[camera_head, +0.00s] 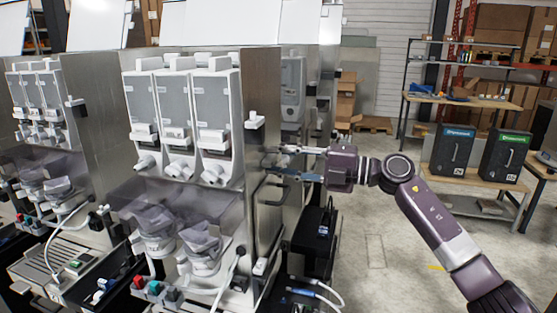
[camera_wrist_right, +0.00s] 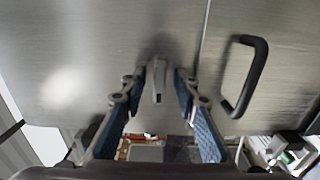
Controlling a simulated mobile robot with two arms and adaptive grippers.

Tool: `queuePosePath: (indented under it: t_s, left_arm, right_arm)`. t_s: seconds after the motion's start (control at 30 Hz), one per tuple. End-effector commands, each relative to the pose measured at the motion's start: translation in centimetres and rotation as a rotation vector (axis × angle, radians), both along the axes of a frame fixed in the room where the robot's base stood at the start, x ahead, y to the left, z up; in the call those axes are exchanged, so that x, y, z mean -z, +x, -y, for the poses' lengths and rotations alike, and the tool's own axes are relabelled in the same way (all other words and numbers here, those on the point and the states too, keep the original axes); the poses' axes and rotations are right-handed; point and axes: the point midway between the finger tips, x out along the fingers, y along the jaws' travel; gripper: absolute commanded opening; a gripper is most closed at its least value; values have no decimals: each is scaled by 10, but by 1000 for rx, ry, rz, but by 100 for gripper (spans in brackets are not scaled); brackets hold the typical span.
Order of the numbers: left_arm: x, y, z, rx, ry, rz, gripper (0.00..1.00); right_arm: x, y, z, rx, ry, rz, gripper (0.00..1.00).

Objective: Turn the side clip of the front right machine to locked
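The front right machine (camera_head: 180,105) stands in the middle of the head view, with its metal side panel facing my right arm. My right gripper (camera_head: 284,162) points left at that panel, with its fingers apart. In the right wrist view, a small grey clip (camera_wrist_right: 159,82) on the panel lies between the open fingertips (camera_wrist_right: 160,76). I see gaps on both sides of it, so it does not look gripped. In the head view I cannot make out this clip. Whether it is locked I cannot tell. My left gripper is not in view.
A dark bar handle (camera_wrist_right: 249,75) sits on the panel, right of the clip in the wrist view. A black box (camera_head: 314,238) stands beside the machine, below my gripper. Another machine (camera_head: 40,110) stands at the left. Open floor (camera_head: 390,250) lies at the right.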

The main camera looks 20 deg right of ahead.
Motion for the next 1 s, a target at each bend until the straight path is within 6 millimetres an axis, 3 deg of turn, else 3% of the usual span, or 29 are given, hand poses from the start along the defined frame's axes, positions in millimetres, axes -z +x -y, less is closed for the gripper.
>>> queuePosePath:
  t_s: [0.03,0.23,0.67,1.0]
  left_arm:
    - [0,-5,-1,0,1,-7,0]
    - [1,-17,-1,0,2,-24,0]
    - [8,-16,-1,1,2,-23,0]
    - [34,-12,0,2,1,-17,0]
  right_arm:
    - [0,0,0,0,0,0,22]
    - [0,0,0,0,1,-1,0]
    - [3,0,0,-1,-24,34,0]
    - [8,0,0,-1,-153,225,0]
